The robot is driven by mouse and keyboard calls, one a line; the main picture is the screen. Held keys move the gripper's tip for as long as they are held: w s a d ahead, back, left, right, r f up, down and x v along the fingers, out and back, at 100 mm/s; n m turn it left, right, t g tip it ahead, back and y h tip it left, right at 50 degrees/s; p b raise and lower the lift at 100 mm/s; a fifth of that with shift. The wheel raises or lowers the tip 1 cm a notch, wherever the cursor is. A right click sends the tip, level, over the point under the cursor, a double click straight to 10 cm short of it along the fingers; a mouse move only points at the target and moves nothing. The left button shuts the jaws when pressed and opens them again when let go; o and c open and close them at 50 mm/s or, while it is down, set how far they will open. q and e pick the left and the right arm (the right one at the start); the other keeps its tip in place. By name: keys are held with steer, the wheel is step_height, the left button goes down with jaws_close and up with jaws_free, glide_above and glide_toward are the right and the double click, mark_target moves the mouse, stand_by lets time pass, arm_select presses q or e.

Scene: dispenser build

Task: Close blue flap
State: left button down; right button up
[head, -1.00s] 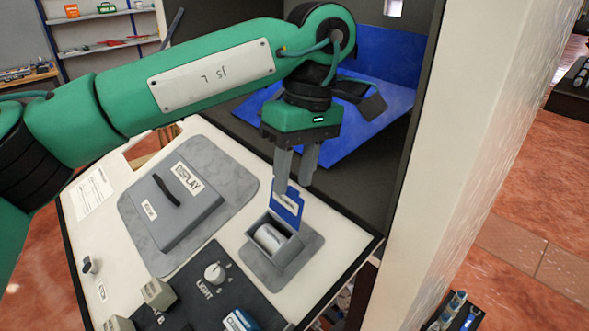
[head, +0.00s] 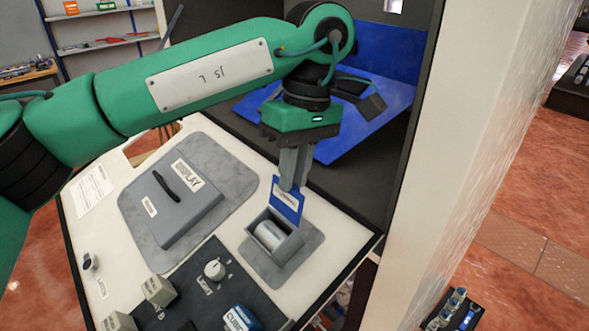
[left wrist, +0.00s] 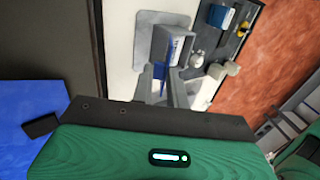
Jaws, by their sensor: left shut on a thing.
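The blue flap (head: 287,203) stands up, raised and tilted, at the back edge of a small grey box (head: 266,251). A pale cylinder (head: 270,235) lies inside the open box. My left gripper (head: 292,186) is at the flap's upper edge, with its fingers close together and shut on the flap. The fingers hide part of the flap's top. My right gripper is in neither view.
A grey lidded panel marked DISPLAY (head: 175,205) with a black handle lies left of the box. A dark panel with a white light knob (head: 214,270) and blocks is in front. A pale wall (head: 455,150) rises at right. A blue sloped surface (head: 355,125) lies behind.

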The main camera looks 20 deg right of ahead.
arm_select(q)
steer(key=shift+a+f+h+b, duration=0.1)
steer(key=shift+a+h+b, duration=0.2)
steer(key=shift+b, duration=0.55)
steer(key=a+h+b, duration=0.1)
steer(key=b, duration=0.3)
steer(key=s+a+t+h+b, duration=0.1)
steer(key=h+b, duration=0.1)
steer(key=b, duration=0.2)
steer(key=a+t+h+b, duration=0.1)
steer(key=h+b, duration=0.1)
steer(key=b, duration=0.1)
steer(key=shift+s+a+b, duration=0.25)
steer(key=shift+b, duration=0.15)
steer(key=shift+s+a+t+h+b, duration=0.1)
steer(key=shift+a+t+h+b, duration=0.2)
steer(key=shift+b, duration=0.35)
steer(key=shift+d, duration=0.1)
steer(key=c, duration=1.4)
jaws_free()
steer(key=shift+c, duration=0.2)
steer(key=shift+r, duration=0.2)
